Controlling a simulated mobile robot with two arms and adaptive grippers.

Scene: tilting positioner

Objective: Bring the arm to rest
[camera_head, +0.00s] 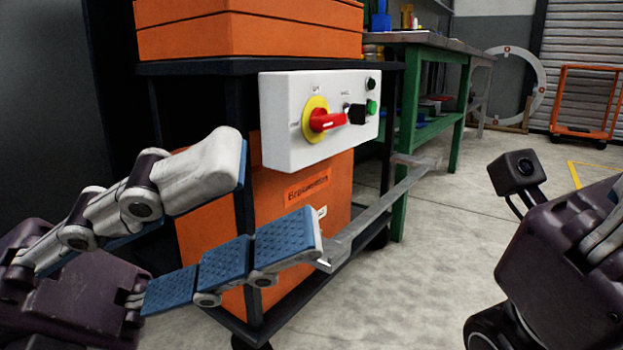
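My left gripper (278,203) comes in from the lower left with its two blue-padded fingers spread wide apart. Nothing is between the fingers. It is in front of the cart, below and left of a white control box (284,145). The box carries a red rotary handle (327,121) on a yellow disc, a black knob (356,113) and a green button (372,107). The fingers appear apart from the handle. My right gripper (608,240) is at the right edge. Mostly its dark body and a small camera show; its fingertips are cut off.
The dark cart (190,67) holds orange cases (250,35) on top and a large orange box (335,175) below. A grey metal bar (385,195) juts out beside it. A green workbench (398,150) stands behind. Concrete floor (440,260) is free between the cart and my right gripper.

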